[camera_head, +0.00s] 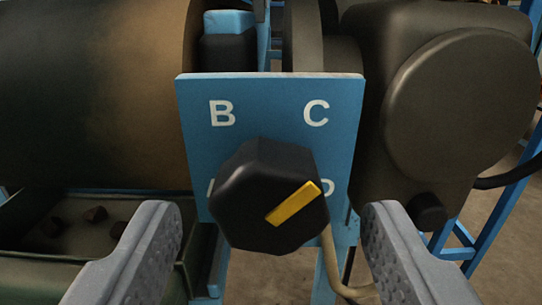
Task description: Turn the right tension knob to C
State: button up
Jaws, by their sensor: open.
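A black faceted knob (268,205) with a yellow pointer bar (292,203) sits on a blue plate (270,95) in the middle of the view. The pointer's outer end aims up and right, at the partly hidden letter D. The letter C (316,113) is at the plate's upper right and the letter B (222,113) at its upper left. The lower left letter is mostly hidden behind the knob. My gripper (272,225) is open, with one grey finger at each side of the knob, both apart from it. No second knob shows.
A large dark drum (90,95) fills the left, above a tray (60,215) with a few brown lumps. A dark round housing (460,100) stands close on the right. A beige cable (338,270) hangs below the knob, and blue frame legs (500,205) stand at right.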

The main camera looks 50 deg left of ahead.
jog(key=shift+x, duration=0.85)
jog(key=c, duration=1)
jog(key=shift+n, duration=0.4)
jog(key=o, duration=1)
